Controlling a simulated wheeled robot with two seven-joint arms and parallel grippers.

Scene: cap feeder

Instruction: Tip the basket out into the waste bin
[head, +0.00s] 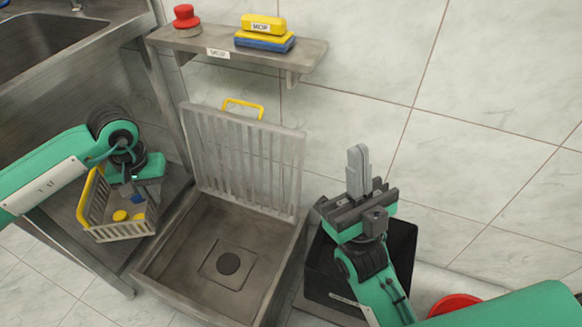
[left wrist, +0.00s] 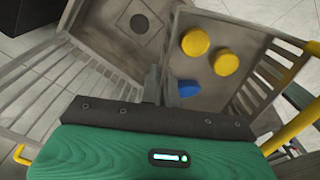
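The basket (head: 123,233) is a grey slatted basket with a yellow handle (head: 86,197), at the left in the head view. It holds two yellow caps and a blue cap, which show in the left wrist view (left wrist: 223,62). My left gripper (head: 149,190) is at the basket's right rim, its fingers closed together on the wall. Whether the basket is clear of the shelf below, I cannot tell. The black waste bin (head: 322,268) stands at lower right, partly hidden by my right arm. My right gripper (head: 358,170) is shut and empty, pointing up above the bin.
A steel basin (head: 190,250) with a drain lies between basket and bin. A slatted grate (head: 245,160) with a yellow handle stands upright at its back. A wall shelf (head: 300,58) holds a red knob-like object and sponges. A red container (head: 455,303) is at lower right.

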